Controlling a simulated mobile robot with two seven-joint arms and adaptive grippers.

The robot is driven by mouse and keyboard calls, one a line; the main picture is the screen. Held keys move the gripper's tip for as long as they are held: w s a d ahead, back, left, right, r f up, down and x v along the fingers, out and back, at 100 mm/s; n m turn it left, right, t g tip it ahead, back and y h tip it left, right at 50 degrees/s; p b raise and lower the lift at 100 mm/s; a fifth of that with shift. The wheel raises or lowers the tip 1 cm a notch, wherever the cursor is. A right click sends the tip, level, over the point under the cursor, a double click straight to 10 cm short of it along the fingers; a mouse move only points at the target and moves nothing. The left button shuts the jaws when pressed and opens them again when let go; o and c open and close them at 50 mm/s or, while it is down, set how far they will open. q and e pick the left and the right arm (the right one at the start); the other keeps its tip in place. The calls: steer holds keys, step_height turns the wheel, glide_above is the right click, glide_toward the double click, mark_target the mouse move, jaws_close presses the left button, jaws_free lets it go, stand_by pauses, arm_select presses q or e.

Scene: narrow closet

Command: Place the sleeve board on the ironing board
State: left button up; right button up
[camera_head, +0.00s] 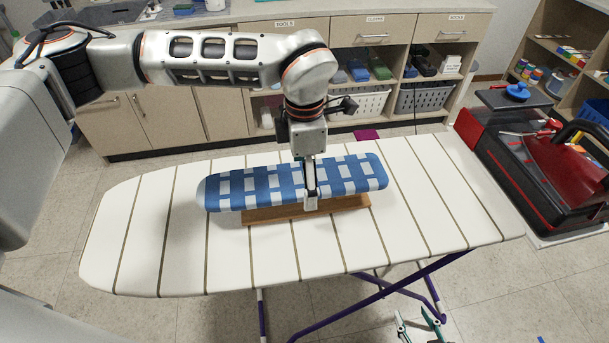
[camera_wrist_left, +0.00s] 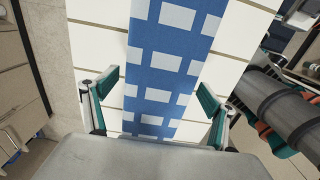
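The sleeve board (camera_head: 245,190), blue and white checked with a wooden base (camera_head: 265,215), lies on the striped white ironing board (camera_head: 140,230), near its middle. My left gripper (camera_head: 311,190) points down over the sleeve board's middle. In the left wrist view, its green-padded fingers (camera_wrist_left: 153,100) stand wide apart on either side of the checked top (camera_wrist_left: 165,60). White cover shows between the left finger and the fabric; contact at the other finger cannot be told. My right gripper (camera_head: 420,325) is low at the bottom edge, below the ironing board, with its fingers apart and empty.
A red and black toolbox (camera_head: 520,170) stands at the right, close to the ironing board's right end. Cabinets with grey and white baskets (camera_head: 425,97) line the back. Both ends of the ironing board's top are clear. Its purple legs (camera_head: 350,305) show below.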

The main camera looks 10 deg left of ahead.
arm_select(q)
steer(key=shift+r, duration=0.15)
step_height(320, 180, up, 12)
stand_by(0.7)
stand_by(0.4)
